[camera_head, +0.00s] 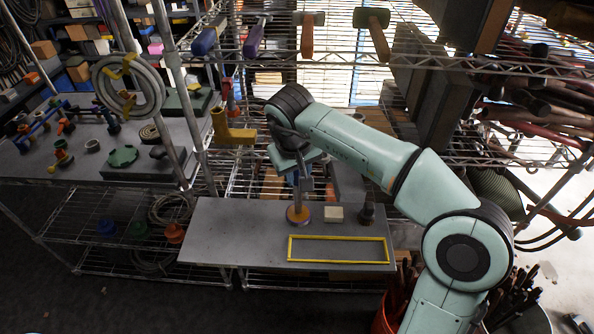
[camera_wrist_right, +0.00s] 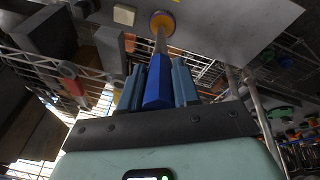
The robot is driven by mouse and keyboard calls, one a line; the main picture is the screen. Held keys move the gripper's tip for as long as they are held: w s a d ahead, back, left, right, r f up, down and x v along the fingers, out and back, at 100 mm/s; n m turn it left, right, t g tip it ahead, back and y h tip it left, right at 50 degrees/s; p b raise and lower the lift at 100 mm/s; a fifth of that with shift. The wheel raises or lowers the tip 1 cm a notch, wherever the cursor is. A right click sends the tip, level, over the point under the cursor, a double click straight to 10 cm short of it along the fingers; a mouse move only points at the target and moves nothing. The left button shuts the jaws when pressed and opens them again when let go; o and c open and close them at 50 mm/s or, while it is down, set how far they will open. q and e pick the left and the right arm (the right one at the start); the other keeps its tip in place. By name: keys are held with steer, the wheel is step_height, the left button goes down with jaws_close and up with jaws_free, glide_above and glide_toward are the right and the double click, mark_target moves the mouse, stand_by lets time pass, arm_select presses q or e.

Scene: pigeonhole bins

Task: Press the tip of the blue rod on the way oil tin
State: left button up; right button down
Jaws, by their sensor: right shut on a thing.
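My right gripper (camera_wrist_right: 158,85) is shut on the blue rod (camera_wrist_right: 158,82), whose thick blue handle sits between the two fingers. In the head view the right gripper (camera_head: 299,170) points down over the grey board. The rod's thin grey shaft (camera_head: 298,196) runs down to a low round tin (camera_head: 298,217) with an orange top and purple side. This tin also shows in the wrist view (camera_wrist_right: 163,24), with the shaft end over its top. Whether the tip touches it is not clear, and no label is readable. My left gripper is not in view.
The grey board (camera_head: 225,235) carries a yellow rectangular frame (camera_head: 338,262), a small cream block (camera_head: 333,214) and a dark bottle-like thing (camera_head: 367,208). A yellow pipe-like piece (camera_head: 232,130) stands at the rack behind. The board's left part is clear.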

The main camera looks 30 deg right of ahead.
stand_by(0.3)
steer(key=shift+w+r, duration=0.1)
steer(key=shift+r, duration=3.4)
